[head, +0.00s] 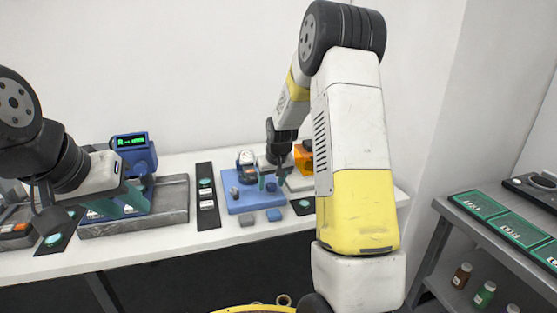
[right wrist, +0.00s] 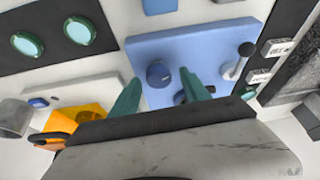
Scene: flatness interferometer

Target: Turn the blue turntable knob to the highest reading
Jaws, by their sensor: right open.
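The blue turntable knob (right wrist: 157,73) is a small round dial on a blue base plate (right wrist: 200,45). It also shows in the head view (head: 271,187), small and partly crowded by the fingers. My right gripper (right wrist: 160,78) is open, with its teal fingers pointing at the plate, one on each side of the knob in the right wrist view. I cannot tell whether either finger touches the knob. My left gripper (head: 117,203) is at the left of the head view over a grey block, its teal fingers apart and nothing seen between them.
A blue device with a green lit display (head: 131,142) stands behind the grey block (head: 172,207). A lever with a dark ball (right wrist: 240,60) rises from the blue plate near the right finger. An orange part (right wrist: 80,119) lies beside my right gripper.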

